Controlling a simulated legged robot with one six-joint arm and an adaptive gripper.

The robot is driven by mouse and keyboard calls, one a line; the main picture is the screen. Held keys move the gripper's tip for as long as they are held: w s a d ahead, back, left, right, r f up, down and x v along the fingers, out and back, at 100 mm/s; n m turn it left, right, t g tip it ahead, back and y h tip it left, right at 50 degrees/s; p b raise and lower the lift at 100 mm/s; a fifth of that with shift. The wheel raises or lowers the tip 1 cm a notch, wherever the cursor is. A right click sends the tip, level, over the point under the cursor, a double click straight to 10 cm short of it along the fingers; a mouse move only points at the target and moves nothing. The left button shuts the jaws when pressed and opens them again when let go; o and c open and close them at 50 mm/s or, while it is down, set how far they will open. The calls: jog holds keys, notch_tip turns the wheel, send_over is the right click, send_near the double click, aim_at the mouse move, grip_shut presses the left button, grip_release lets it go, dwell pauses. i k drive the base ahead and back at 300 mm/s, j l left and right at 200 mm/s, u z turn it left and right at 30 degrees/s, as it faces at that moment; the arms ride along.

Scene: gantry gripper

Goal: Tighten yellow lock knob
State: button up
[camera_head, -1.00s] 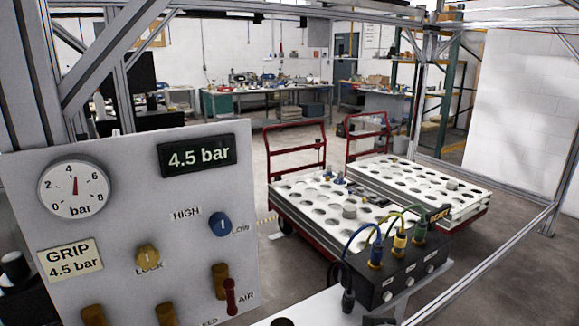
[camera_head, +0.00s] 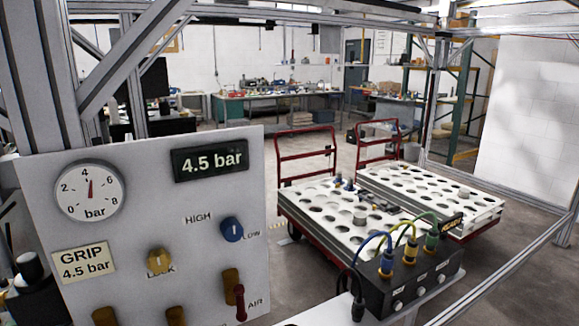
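The yellow lock knob (camera_head: 159,261) is on the grey control panel (camera_head: 130,210) at the lower left, just above the word LOCK. A pale mark shows on its face; how tight it is cannot be told. A blue knob (camera_head: 232,229) sits up and to its right, between HIGH and LOW. The dial gauge (camera_head: 89,191) has its needle a little past 4, and the display (camera_head: 210,159) reads 4.5 bar. The GRIP label (camera_head: 83,261) also reads 4.5 bar. My gripper is not in view.
A red AIR lever (camera_head: 240,302) and brass fittings (camera_head: 176,316) are low on the panel. A black box (camera_head: 408,279) with blue, yellow and green cables stands at right. Beyond are red carts with white perforated trays (camera_head: 325,203). Metal frame posts (camera_head: 40,80) stand left.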

aim_at(158, 261)
jog(key=j+u, duration=0.2)
jog(key=u, duration=0.15)
jog(key=j+u, duration=0.15)
jog(key=u, duration=0.2)
jog(key=j+u, duration=0.2)
jog(key=u, duration=0.15)
jog(key=i, duration=0.05)
